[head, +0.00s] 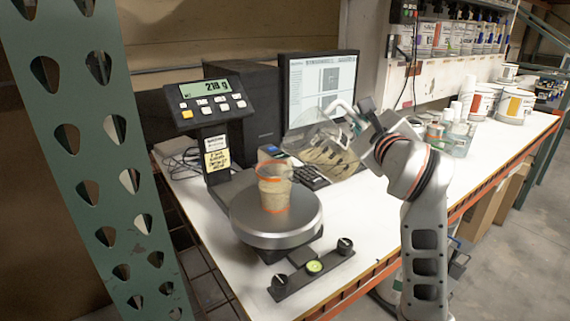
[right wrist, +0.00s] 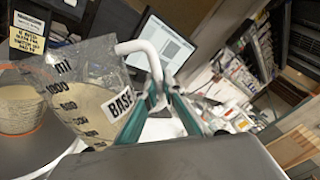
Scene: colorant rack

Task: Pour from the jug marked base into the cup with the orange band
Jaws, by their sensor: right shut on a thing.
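The jug marked base (head: 330,152) is a clear jug with beige liquid, tilted towards the cup. Its BASE label and scale marks show on the jug in the right wrist view (right wrist: 92,88). My right gripper (head: 352,118) is shut on its white handle; the fingers also show in the right wrist view (right wrist: 160,92). The cup with the orange band (head: 274,188) stands upright on the round scale plate (head: 250,225), left of the jug. It is translucent and looks beige inside. I cannot make out a stream between them. My left gripper is out of view.
The scale display (head: 208,92) stands behind the plate. A monitor (head: 318,88) and keyboard (head: 308,174) are behind the jug. Paint cans (head: 515,106) and stacked cups stand at the far right. A green perforated post (head: 90,150) rises at the left. The front right table is clear.

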